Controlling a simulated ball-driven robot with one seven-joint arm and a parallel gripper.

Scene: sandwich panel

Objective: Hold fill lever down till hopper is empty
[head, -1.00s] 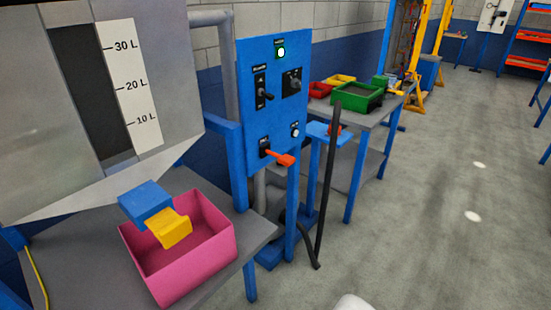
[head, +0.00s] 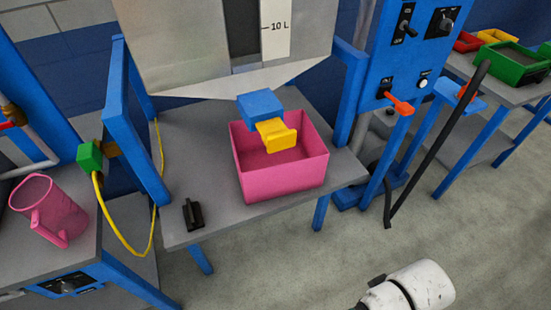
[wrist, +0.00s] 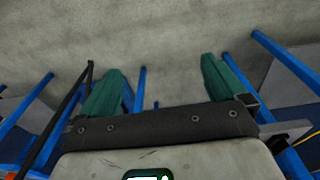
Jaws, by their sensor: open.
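The hopper (head: 190,45) is a grey metal box at the top of the head view, with a dark window (head: 243,40) beside a white litre scale. Its fill level cannot be told. Below it is a blue outlet block (head: 262,109) with a yellow piece (head: 276,135) over a pink bin (head: 285,182); the bin's visible inside looks empty. An orange-red lever (head: 399,104) sticks out low on the blue panel (head: 428,55); its label is too small to read. My gripper (wrist: 160,80) shows in the wrist view, its green fingers apart and empty, pointing towards the floor and table legs.
The pink bin stands on a grey table (head: 190,140) with a small black object (head: 193,213). A pink jug (head: 50,210) is on the left bench. A black bar (head: 440,140) leans right of the panel. Green, red and yellow bins stand far right. Floor in front is clear.

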